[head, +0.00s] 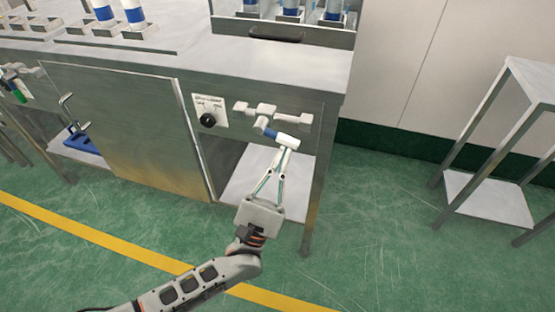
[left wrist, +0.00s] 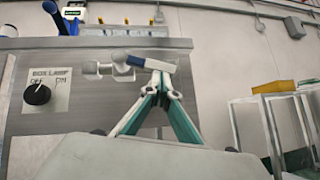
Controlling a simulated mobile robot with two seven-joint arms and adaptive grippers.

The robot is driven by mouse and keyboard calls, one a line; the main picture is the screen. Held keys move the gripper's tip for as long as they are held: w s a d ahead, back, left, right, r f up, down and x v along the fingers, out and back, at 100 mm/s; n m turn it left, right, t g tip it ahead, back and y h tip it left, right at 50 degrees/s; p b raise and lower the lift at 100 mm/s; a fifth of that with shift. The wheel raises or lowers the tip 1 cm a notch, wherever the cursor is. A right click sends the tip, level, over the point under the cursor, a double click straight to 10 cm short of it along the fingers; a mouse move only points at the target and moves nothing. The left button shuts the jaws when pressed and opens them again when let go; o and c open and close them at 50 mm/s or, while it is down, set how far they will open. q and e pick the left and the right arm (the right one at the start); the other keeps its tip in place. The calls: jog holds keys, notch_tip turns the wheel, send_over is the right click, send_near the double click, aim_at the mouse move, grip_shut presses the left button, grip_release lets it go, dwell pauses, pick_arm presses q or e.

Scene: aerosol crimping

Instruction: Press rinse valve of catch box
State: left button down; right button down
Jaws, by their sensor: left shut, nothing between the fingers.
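The rinse valve (head: 262,112) is a grey pipe fitting on the front of the steel bench, with a blue section and a white end piece pointing outward. It also shows in the left wrist view (left wrist: 118,63). My left gripper (head: 284,152) is shut and empty, its fingertips at the white end piece of the valve. In the left wrist view, the fingertips (left wrist: 160,78) sit just under that end piece; I cannot tell whether they touch it. My right gripper is in neither view.
A black lamp knob (head: 208,120) on a white plate, marked BOX LAMP, is left of the valve. The steel bench (head: 300,62) carries blue and white cans at its back. A steel stand (head: 487,200) is at the right, with open green floor between.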

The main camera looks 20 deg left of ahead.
pick_arm(q)
jog(key=n+y, duration=0.2)
jog(key=r+n+t+y, duration=0.1)
jog(key=n+y, duration=0.1)
jog(key=shift+d, duration=0.4)
jog(key=shift+d+r, duration=0.15)
jog(key=shift+r, duration=0.25)
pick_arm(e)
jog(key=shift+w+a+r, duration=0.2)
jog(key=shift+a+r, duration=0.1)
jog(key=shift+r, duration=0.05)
pick_arm(q)
jog(key=shift+r, duration=0.1)
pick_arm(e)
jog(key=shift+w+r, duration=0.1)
pick_arm(q)
jog(key=shift+d, duration=0.1)
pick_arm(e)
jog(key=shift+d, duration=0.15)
